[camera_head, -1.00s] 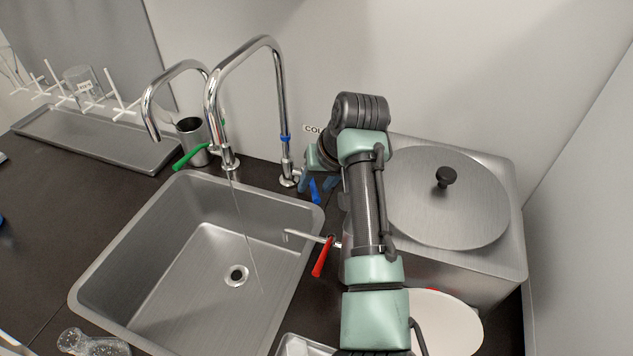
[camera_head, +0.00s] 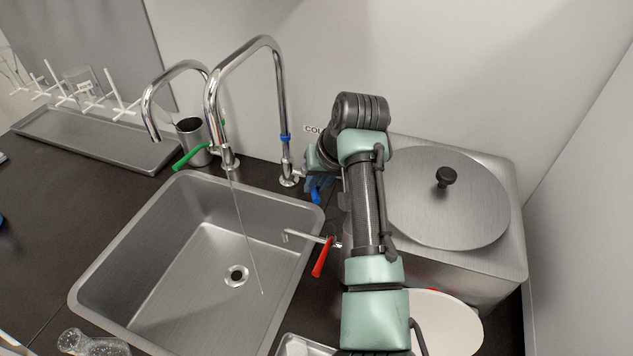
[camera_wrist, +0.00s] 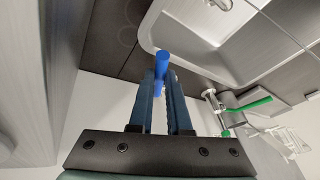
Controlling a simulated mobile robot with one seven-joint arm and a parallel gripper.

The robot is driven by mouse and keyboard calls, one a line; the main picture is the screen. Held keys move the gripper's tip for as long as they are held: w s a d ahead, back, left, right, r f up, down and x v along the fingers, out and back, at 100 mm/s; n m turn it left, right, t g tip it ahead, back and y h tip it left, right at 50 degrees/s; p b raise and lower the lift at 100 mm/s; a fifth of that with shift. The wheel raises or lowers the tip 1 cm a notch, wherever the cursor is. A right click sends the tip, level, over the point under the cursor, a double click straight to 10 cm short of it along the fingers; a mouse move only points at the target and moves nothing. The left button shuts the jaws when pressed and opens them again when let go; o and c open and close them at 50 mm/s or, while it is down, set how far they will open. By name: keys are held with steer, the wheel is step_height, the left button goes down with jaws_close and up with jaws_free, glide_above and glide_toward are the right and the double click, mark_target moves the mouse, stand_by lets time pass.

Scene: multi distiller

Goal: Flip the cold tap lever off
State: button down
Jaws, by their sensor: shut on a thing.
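The cold tap (camera_head: 284,105) is a tall chrome gooseneck with a blue band, standing at the back right of the sink. Its blue lever (camera_head: 317,196) sticks out to the right of the tap's base. My gripper (camera_head: 319,184) is shut on the lever. In the wrist view, the lever (camera_wrist: 161,67) shows as a blue rod between my two fingertips (camera_wrist: 160,82). A thin stream of water (camera_head: 245,235) falls into the sink. My arm and fingers hide part of the lever and its joint in the head view.
The steel sink (camera_head: 85,285) lies left of my arm. A tap with a green lever (camera_head: 190,158) stands to the left, and a red lever (camera_head: 322,257) is nearer. A steel bath with a round lid (camera_head: 450,205) stands close on the right. The wall is just behind.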

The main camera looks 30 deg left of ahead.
steer(key=shift+r, duration=0.1)
stand_by(0.8)
steer(key=shift+s+a+r+m+p, duration=0.15)
steer(key=shift+s+a+m+p, duration=0.15)
steer(key=shift+p, duration=0.55)
steer(key=shift+s+a+m+t+h+p, duration=0.35)
steer(key=shift+a+m+p, duration=0.3)
steer(key=shift+m+p, duration=0.4)
steer(key=shift+s+a+m+t+h+p, duration=0.3)
steer(key=shift+a+m+p, duration=0.45)
steer(key=shift+p, duration=0.35)
steer(key=shift+s+a+m+t+h+p, duration=0.3)
steer(key=shift+a+m+p, duration=0.3)
steer(key=shift+m+p, duration=0.45)
steer(key=c, duration=0.9)
jaws_free()
steer(key=shift+f, duration=0.2)
steer(key=shift+o, duration=0.2)
